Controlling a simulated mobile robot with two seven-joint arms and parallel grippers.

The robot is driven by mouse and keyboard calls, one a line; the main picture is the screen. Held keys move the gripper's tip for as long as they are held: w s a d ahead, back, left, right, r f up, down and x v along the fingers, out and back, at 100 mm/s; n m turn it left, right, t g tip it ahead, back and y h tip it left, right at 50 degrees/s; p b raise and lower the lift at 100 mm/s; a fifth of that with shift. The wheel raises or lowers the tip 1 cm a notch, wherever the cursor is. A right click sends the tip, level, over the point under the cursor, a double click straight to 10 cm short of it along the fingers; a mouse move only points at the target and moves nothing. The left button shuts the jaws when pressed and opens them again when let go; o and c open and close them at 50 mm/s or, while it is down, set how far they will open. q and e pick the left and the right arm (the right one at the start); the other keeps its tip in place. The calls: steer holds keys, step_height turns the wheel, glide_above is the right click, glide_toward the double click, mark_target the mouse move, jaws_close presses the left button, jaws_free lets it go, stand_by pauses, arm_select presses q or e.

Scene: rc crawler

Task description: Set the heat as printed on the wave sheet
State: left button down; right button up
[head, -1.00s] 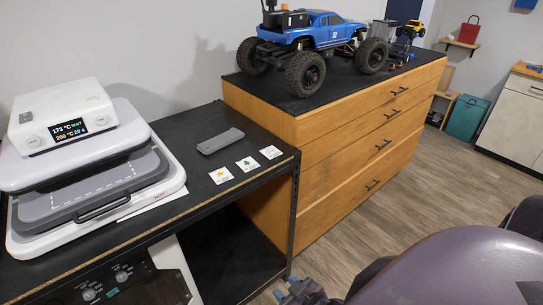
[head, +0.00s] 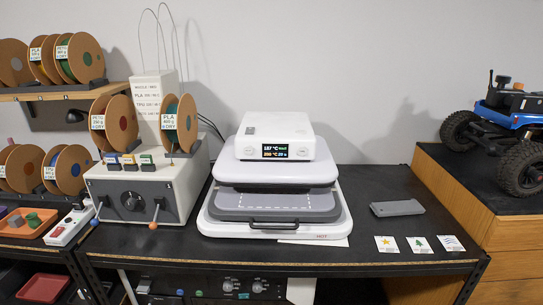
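A white heat press (head: 275,190) stands on the black bench. Its display (head: 275,151) shows a green upper line that seems to read 187 °C and an orange lower line, about 200 °C and 20 s. Round knobs (head: 306,152) sit beside the display. The upper plate (head: 275,172) is raised above the grey lower bed (head: 275,201), which has a dashed outline. Three small white cards lie to the right: a star card (head: 386,244), a tree card (head: 420,244) and a card with wavy marks (head: 450,243); its fine print is unreadable. Neither gripper shows.
A grey flat bar (head: 397,208) lies behind the cards. A white sheet edge (head: 315,242) shows under the press. Left stand a grey control box (head: 146,190) and filament spools (head: 113,122). A blue truck (head: 510,125) is on the right cabinet. Bench between press and cards is clear.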

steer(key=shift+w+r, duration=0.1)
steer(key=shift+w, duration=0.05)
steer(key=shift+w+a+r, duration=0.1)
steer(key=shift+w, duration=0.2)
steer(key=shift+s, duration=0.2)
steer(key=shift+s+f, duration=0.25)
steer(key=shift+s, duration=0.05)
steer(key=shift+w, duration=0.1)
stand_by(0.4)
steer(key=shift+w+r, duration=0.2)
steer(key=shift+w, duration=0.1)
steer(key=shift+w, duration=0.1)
